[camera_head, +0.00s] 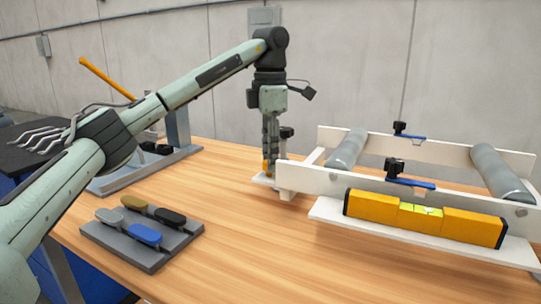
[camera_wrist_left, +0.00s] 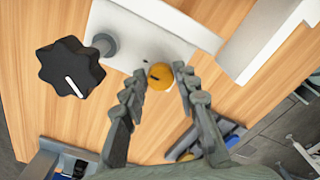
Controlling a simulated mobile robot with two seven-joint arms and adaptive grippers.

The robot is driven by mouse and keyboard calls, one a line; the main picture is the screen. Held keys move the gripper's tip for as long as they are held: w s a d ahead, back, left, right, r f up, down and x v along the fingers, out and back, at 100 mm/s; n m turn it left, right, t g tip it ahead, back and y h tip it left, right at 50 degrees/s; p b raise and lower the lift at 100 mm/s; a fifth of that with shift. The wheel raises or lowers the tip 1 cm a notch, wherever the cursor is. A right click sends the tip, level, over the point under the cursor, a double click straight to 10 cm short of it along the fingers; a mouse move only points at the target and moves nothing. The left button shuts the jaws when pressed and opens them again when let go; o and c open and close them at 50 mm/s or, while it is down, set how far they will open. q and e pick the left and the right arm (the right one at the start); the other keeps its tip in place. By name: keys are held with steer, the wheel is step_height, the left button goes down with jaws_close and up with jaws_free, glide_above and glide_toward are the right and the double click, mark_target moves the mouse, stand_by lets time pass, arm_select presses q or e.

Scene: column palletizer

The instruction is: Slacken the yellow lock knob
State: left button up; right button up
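The yellow lock knob (camera_wrist_left: 160,77) is small and round with a dark mark, on a white plate (camera_wrist_left: 140,32) in the left wrist view. In the head view it is a small yellow patch (camera_head: 265,167), mostly hidden by the fingers. My left gripper (camera_head: 270,172) points down at the plate beside the white frame. In the left wrist view its two fingers (camera_wrist_left: 160,72) stand open on either side of the knob. Narrow gaps seem to show, but contact is hard to judge. My right gripper is in neither view.
A black lobed knob (camera_wrist_left: 71,76) with a white line stands close to the left finger. To the right is the white roller frame (camera_head: 330,183) with a yellow level (camera_head: 425,216). A grey tray (camera_head: 152,262) holds several coloured pieces. Wooden table is clear between them.

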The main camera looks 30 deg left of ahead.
arm_select(q)
jaws_close()
steer(key=shift+n, duration=0.3)
steer(key=n, duration=0.6)
steer(key=shift+n, duration=0.3)
steer(key=n, duration=0.5)
steer(key=shift+a, duration=0.1)
steer(key=shift+w+r+n, duration=0.1)
steer(key=shift+n, duration=2.2)
steer(key=o, duration=0.6)
jaws_free()
steer(key=shift+c, duration=0.2)
